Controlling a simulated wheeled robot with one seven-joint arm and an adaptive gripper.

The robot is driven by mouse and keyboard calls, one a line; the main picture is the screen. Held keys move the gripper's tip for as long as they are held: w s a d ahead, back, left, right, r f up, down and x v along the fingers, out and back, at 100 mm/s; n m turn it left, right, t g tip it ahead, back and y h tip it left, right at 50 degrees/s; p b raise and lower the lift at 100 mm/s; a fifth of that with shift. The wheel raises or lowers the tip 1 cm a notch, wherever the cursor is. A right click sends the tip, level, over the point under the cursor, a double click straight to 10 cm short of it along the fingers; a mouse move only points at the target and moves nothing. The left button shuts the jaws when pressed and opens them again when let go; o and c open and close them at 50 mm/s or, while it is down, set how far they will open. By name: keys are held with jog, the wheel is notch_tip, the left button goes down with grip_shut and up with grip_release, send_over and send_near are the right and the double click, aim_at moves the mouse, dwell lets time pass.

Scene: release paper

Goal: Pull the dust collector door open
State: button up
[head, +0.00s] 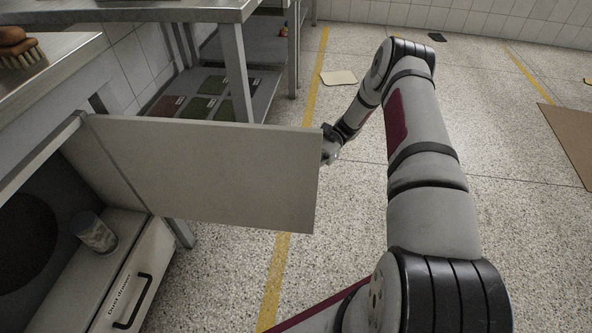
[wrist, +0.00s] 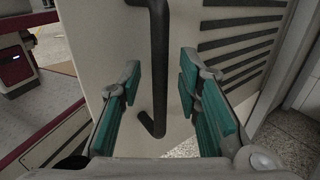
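The dust collector door (head: 205,170) stands swung out from the cabinet in the head view, its plain inner side facing the camera. My gripper (head: 329,150) is at the door's free right edge, mostly hidden behind it. In the wrist view, the door's outer face (wrist: 180,35) has dark vent slots, and a dark vertical bar handle (wrist: 158,60) stands out from it. My gripper (wrist: 160,88) is open, with a green-padded finger on each side of the handle. Gaps show between the pads and the bar.
The open cabinet holds a jar (head: 95,232) above a drawer (head: 135,285) labelled "Dust drawer". A brush (head: 20,48) lies on the counter above. A metal table (head: 233,75) stands behind the door. A brown board (head: 572,140) lies at right. The floor right of the door is mostly clear.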

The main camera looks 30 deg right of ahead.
jog(key=v, duration=0.7)
jog(key=shift+d, duration=0.15)
jog(key=shift+w, duration=0.1)
dwell(0.4)
